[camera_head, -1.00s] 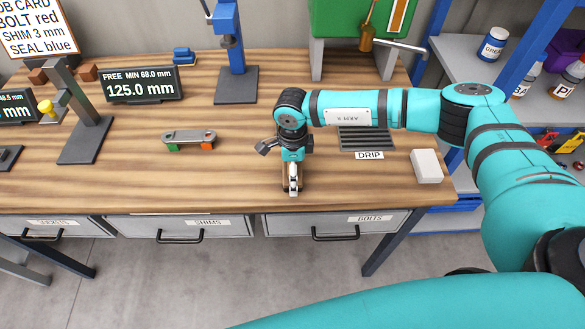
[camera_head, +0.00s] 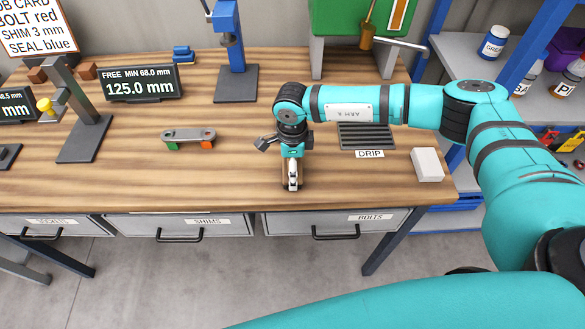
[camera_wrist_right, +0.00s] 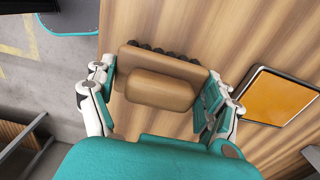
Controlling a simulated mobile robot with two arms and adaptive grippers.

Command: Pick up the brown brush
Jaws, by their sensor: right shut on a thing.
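The brown brush (camera_wrist_right: 160,88) shows in the right wrist view as a brown block with dark bristles along its far edge. My right gripper (camera_wrist_right: 160,92) has one finger on each side of it and is shut on it. In the head view my right gripper (camera_head: 292,183) points down over the front part of the wooden bench (camera_head: 240,180), near its front edge. The brush is hidden or too small to tell there. My left gripper is in neither view.
A link part with green and orange ends (camera_head: 189,138) lies left of my gripper. A drip grate (camera_head: 366,136) and a white block (camera_head: 427,165) are to the right. A display (camera_head: 140,84) and a blue press (camera_head: 234,60) stand behind. The bench beside the gripper is clear.

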